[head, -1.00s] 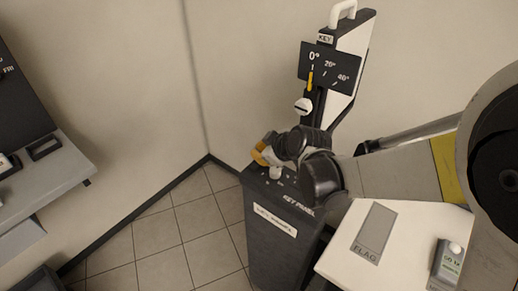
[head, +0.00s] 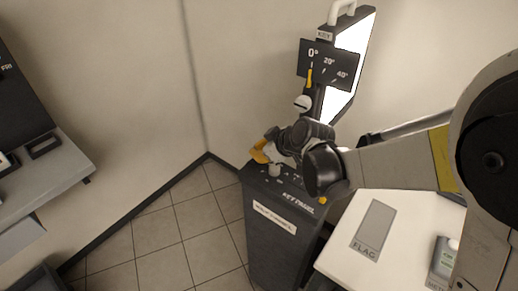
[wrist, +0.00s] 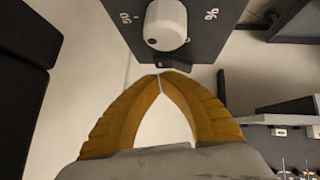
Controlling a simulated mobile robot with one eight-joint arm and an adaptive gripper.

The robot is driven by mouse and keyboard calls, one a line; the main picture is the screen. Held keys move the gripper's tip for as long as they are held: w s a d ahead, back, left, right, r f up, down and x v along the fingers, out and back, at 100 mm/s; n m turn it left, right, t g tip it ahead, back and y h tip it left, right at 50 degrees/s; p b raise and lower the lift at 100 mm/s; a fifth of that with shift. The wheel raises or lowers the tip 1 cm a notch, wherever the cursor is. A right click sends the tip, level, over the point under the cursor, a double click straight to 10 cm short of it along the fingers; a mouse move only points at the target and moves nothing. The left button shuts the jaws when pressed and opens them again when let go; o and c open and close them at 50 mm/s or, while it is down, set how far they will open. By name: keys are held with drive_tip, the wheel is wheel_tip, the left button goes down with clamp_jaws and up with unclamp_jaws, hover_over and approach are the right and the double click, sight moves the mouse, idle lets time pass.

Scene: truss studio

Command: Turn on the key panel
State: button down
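The key panel (head: 350,62), a tall light with a white handle and a "KEY" tag, stands upright at the upper middle of the head view. Its face glows bright white. Below it is the dark pedestal (head: 268,240) labelled for the key panel, with a white knob on top. My gripper (head: 258,152) is over the pedestal's top, partly hidden by my wrist. In the wrist view its yellow fingertips (wrist: 159,76) meet with nothing between them. They are just below a small black switch (wrist: 174,63), which sits under the white knob (wrist: 166,24); contact is unclear.
A tilt plate (head: 328,64) with degree marks is fixed to the light. A white table (head: 410,225) with a grey "FLAG" patch and a small device is at the lower right. A grey shelf (head: 55,175) is at the left. Tiled floor between is clear.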

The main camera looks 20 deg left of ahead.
idle(0.3)
drive_tip(key=v, duration=1.2)
